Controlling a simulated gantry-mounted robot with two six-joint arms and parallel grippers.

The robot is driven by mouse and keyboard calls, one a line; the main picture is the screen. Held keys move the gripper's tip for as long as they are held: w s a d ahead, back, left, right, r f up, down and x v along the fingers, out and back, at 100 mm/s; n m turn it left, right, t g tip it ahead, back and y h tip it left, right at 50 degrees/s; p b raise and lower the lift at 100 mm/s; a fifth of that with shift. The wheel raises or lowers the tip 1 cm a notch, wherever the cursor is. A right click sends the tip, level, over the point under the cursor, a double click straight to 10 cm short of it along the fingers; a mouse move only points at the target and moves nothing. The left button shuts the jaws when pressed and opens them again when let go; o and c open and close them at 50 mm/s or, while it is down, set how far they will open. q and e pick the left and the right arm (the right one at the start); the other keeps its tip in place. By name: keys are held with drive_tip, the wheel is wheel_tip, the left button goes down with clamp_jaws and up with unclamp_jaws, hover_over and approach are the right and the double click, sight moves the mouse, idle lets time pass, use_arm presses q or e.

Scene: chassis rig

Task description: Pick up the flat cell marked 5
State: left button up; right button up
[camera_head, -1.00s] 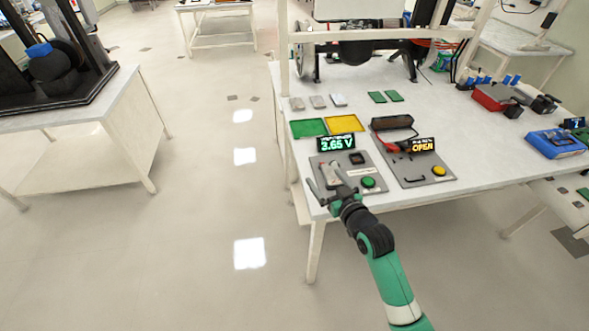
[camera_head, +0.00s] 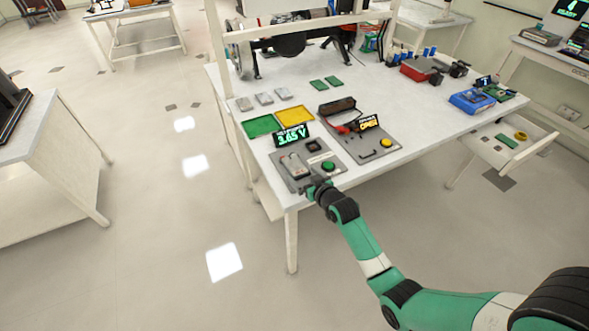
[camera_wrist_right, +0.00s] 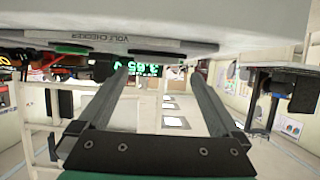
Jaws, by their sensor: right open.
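My right gripper (camera_head: 312,186) is at the front edge of the bench, by the grey volt checker (camera_head: 296,182). In the right wrist view the right gripper (camera_wrist_right: 165,90) is open, with nothing between its fingers. A light flat cell (camera_head: 293,165) lies on the checker, just beyond the gripper. The checker's display (camera_head: 291,136) reads 3.65 V. Three pale grey flat cells (camera_head: 264,98) lie in a row farther back. I cannot read a 5 on any cell. My left gripper is not in view.
A green tray (camera_head: 261,126) and a yellow tray (camera_head: 293,116) stand behind the checker. A second tester (camera_head: 372,152) reading OPEN stands to its right. The bench's front right is clear.

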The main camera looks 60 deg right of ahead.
sight(296, 166)
drive_tip(key=shift+d+b+x, duration=0.15)
drive_tip(key=shift+b+x, duration=0.55)
drive_tip(key=shift+x, duration=0.7)
drive_tip(key=shift+d+b+x, duration=0.15)
drive_tip(key=shift+b+x, duration=0.5)
drive_tip(key=shift+x, duration=0.7)
drive_tip(key=shift+s+r, duration=0.15)
drive_tip(key=shift+r, duration=0.05)
drive_tip(key=shift+c, duration=0.3)
drive_tip(key=c, duration=1.4)
